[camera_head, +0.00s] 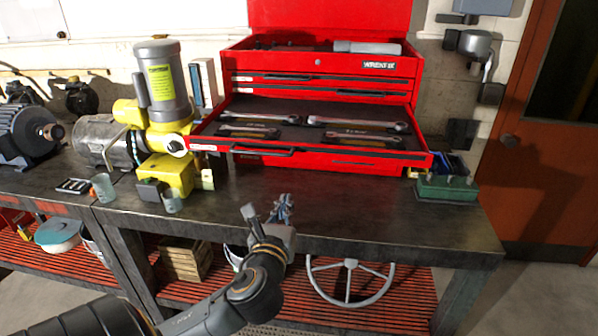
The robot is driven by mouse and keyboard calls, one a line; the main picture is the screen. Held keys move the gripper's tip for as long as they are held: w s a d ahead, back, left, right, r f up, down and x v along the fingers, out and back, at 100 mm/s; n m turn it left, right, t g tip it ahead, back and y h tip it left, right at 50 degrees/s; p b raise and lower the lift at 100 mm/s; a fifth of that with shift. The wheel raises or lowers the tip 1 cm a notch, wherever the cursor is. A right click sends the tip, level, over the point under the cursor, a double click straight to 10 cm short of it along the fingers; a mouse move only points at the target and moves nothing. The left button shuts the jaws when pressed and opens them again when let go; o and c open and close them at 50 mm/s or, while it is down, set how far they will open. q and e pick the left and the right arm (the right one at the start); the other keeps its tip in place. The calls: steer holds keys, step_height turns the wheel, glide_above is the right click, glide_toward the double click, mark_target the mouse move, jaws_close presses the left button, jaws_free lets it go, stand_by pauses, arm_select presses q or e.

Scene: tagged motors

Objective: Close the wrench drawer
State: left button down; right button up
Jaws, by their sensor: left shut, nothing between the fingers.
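The red tool chest (318,62) stands at the back of the workbench with its lid up. Its wrench drawer (350,159) is pulled out toward me, and several wrenches (360,123) lie on its dark liner. The drawer has a dark handle (263,152) on the left part of its front. My left gripper (283,206) is shut and empty. My right gripper is not in view.
A yellow and grey motor (163,85) stands left of the drawer, close to its left corner. Small glass jars (104,187) and a green tray (447,189) sit on the workbench (330,205). A grey handwheel (348,283) is below. The bench top before the drawer is clear.

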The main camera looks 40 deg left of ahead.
arm_select(q)
steer(key=r, duration=0.2)
steer(key=p, duration=0.4)
glide_toward(297, 157)
steer(key=shift+y, duration=0.3)
steer(key=x, duration=0.6)
steer(key=shift+f, duration=0.2)
steer(key=shift+w+a, duration=0.2)
steer(key=shift+w, duration=0.3)
